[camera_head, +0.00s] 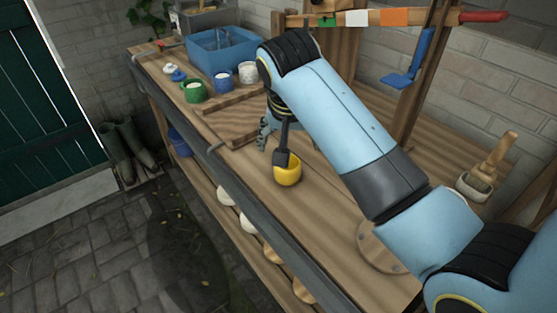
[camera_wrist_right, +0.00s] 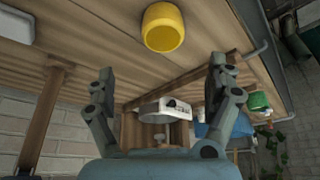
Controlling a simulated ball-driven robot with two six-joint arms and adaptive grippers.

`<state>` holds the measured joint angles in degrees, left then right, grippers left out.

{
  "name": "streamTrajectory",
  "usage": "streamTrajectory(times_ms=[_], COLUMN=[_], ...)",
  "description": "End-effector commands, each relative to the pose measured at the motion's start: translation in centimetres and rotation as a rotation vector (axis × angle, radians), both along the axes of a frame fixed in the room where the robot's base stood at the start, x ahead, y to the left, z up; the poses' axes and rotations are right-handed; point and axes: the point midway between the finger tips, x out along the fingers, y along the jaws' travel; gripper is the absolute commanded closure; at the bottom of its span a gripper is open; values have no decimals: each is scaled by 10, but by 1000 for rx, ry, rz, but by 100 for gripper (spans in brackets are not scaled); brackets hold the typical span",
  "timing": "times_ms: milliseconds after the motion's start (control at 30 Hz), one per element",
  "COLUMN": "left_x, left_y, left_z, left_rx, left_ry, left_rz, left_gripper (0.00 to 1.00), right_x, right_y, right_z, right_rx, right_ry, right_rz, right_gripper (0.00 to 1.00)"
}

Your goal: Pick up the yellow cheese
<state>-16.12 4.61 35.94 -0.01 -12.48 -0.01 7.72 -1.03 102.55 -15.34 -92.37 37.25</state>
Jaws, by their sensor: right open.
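The yellow cheese (camera_head: 289,176) is a small round yellow piece on the wooden bench top, near its front edge; in the head view its top looks hollow, like a cup. It also shows at the top of the right wrist view (camera_wrist_right: 163,28), beyond the fingertips. My right gripper (camera_head: 275,145) is just behind and above it in the head view, with one dark finger overlapping its left rim. In the right wrist view the gripper (camera_wrist_right: 161,76) has its fingers wide apart with nothing held. I cannot tell whether it touches the cheese. My left gripper is not in view.
Green (camera_head: 194,91), blue (camera_head: 223,81) and white (camera_head: 248,72) pots stand near a blue basin (camera_head: 222,50). A wooden board (camera_head: 230,108) lies behind the gripper. A stone bowl (camera_head: 475,186) stands far right. The bench is bare around the cheese.

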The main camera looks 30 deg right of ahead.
Motion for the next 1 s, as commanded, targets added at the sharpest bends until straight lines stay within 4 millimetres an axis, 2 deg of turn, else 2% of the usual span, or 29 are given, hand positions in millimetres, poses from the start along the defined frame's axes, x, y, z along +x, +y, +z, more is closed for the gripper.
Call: streamTrajectory(times_ms=[200,333,467,700,1000], left_x=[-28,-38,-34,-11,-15], left_y=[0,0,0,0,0], left_z=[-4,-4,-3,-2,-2], left_rx=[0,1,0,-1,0], left_ry=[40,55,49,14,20], left_rz=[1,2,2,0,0], left_gripper=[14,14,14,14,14], right_x=[10,13,17,27,29], right_y=[-9,-11,-11,-15,-16], right_z=[-35,-45,-57,-91,-96], right_rx=[-2,0,1,0,1], right_ry=[4,3,3,3,1], right_rz=[0,-1,-1,0,0], right_gripper=[12,12,12,12,14])
